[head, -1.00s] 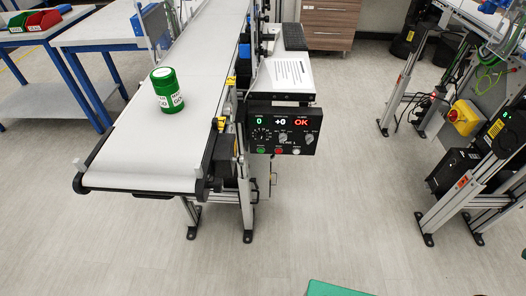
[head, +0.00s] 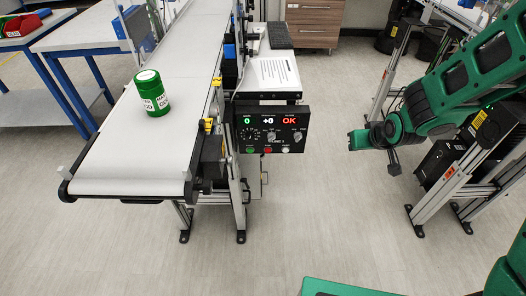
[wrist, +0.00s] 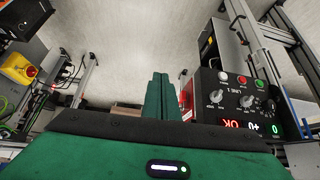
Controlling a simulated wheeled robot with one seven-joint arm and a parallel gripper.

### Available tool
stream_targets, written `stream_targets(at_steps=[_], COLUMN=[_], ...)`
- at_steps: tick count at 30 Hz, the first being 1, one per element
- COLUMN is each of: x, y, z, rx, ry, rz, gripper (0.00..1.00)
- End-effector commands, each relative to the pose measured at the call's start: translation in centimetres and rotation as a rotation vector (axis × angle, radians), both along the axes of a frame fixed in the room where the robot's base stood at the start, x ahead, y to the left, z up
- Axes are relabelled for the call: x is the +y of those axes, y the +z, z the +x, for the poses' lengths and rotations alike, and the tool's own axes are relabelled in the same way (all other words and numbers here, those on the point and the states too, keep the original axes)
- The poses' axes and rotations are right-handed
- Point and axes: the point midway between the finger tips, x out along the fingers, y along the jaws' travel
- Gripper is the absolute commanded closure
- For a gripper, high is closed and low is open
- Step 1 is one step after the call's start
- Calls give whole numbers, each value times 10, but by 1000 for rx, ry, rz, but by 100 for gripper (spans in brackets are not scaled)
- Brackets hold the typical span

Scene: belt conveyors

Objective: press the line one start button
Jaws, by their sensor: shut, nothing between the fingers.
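The line 1 control panel (head: 272,129) is a black box on the conveyor's near right side, with a lit display and knobs. Its lower row has a green button (head: 250,149), a red button (head: 268,150) and a white button (head: 286,149). In the wrist view the panel appears upside down at the right, with the green button (wrist: 260,83) rightmost of the three. My gripper (head: 354,140) is to the right of the panel, apart from it, pointing left. In the wrist view my gripper's fingers (wrist: 160,84) are together and empty.
A conveyor belt (head: 130,150) carries a green-and-white jar (head: 153,92). A yellow-and-red switch (wrist: 19,68) is at the wrist view's left. Floor between gripper and panel is clear.

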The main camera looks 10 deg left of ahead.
Motion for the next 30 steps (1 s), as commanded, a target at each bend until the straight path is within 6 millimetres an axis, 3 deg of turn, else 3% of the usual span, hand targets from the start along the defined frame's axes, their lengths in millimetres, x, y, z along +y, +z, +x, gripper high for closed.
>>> stream_targets(at_steps=[1, 5, 9, 15, 21, 30], x=[30, 103, 179, 260, 297, 304], y=[-15, -43, -73, -107, -124, -127], z=[1, -1, -21, -65, -95, -102], rx=[-20, -92, -160, -233, -272, -284], ry=[51, 163, 270, 377, 422, 430], rz=[17, 86, 176, 307, 387, 407], gripper=[100, 100, 100, 100, 100, 100])
